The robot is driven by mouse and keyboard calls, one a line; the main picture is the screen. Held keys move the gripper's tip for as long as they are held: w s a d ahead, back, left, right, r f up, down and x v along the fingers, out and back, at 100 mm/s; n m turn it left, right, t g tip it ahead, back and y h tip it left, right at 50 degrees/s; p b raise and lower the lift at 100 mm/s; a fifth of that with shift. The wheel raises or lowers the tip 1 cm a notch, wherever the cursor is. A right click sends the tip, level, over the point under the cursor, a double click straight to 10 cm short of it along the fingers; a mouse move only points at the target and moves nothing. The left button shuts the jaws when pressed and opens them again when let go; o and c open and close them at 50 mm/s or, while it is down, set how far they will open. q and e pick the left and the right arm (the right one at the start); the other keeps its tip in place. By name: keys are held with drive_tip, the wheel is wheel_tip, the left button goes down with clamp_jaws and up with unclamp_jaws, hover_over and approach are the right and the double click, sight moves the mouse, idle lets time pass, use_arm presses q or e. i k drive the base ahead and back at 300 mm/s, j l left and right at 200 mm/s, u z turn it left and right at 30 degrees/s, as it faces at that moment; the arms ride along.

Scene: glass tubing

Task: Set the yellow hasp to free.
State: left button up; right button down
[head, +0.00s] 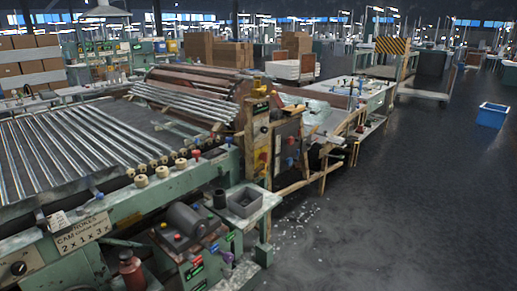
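No part that I can clearly make out as the yellow hasp shows at this size. A yellowish upright control cabinet (261,143) stands at the near right end of the glass tubing machine. It carries small dark and red fittings and a green label. I cannot tell whether one of its yellow parts is the hasp, or how a hasp is set. Neither of my grippers is in view.
The green machine bed (120,212) with rows of glass tubes (62,148) fills the left. A grey tray (245,202) sits on a small ledge in front of the cabinet. White shards litter the floor nearby. The dark floor (400,220) at right is mostly clear, with a blue bin (491,115).

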sight(263, 173)
drive_tip(key=u, duration=0.25)
drive_tip(key=i+l+u, duration=0.2)
drive_tip(key=u, duration=0.15)
drive_tip(key=i+l+u, duration=0.15)
drive_tip(key=u, duration=0.2)
drive_tip(key=i+l+u, duration=0.1)
drive_tip(key=l+u, duration=0.25)
